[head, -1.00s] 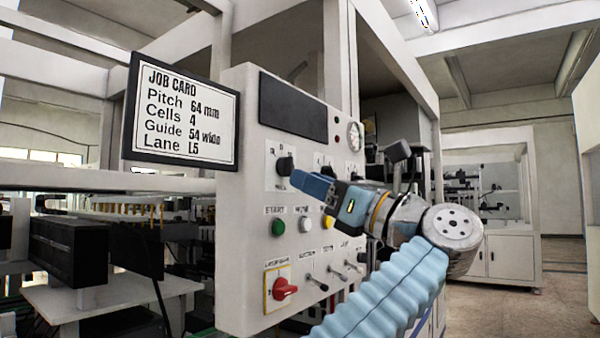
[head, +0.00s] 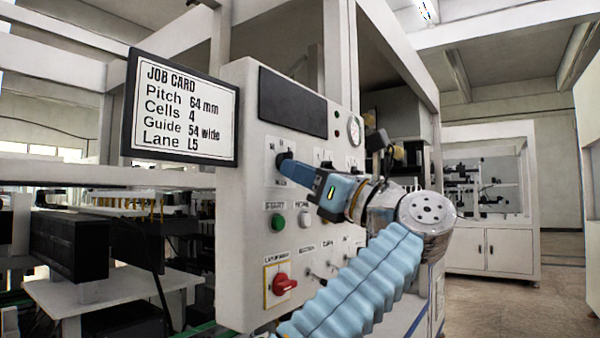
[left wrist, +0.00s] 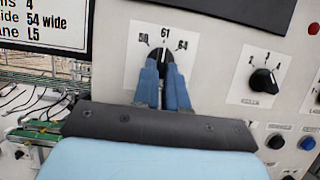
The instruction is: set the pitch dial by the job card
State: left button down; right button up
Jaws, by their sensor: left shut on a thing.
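The job card (head: 182,107) hangs at the left of the control panel (head: 244,230) and reads Pitch 64 mm, Cells 4, Guide 54 wide, Lane L5. In the left wrist view the pitch dial (left wrist: 164,58) is a black knob on a white plate marked 58, 61 and 64. Its white line points up, about at 61. My left gripper (left wrist: 163,80) is shut on the knob, one blue finger on each side. In the head view the left gripper (head: 284,166) hides most of the dial. My right gripper is not in view.
A second black knob (left wrist: 263,80) sits right of the pitch dial. Below are a green button (head: 278,222), a red rotary switch (head: 284,284) and small toggles near my left arm. A dark display (head: 292,102) and a round gauge (head: 354,130) are above.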

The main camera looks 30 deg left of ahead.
pick_arm(q)
jog(key=shift+m+t, duration=0.4)
jog(key=shift+s+r+m+t+h+b, duration=0.15)
jog(key=shift+m+t+h, duration=0.5)
jog(key=shift+m, duration=1.3)
jog(key=shift+s+r+m+t+h+b, duration=0.1)
jog(key=shift+s+m+t+h+b, duration=0.15)
jog(key=shift+m+t, duration=1.3)
jog(key=shift+s+r+m+t+h+b, duration=0.15)
jog(key=shift+m+t+h, duration=0.3)
jog(key=shift+m, duration=1.95)
jog(key=shift+f, duration=0.1)
jog(key=shift+a, duration=0.1)
jog(key=c, duration=1.2)
grip_release()
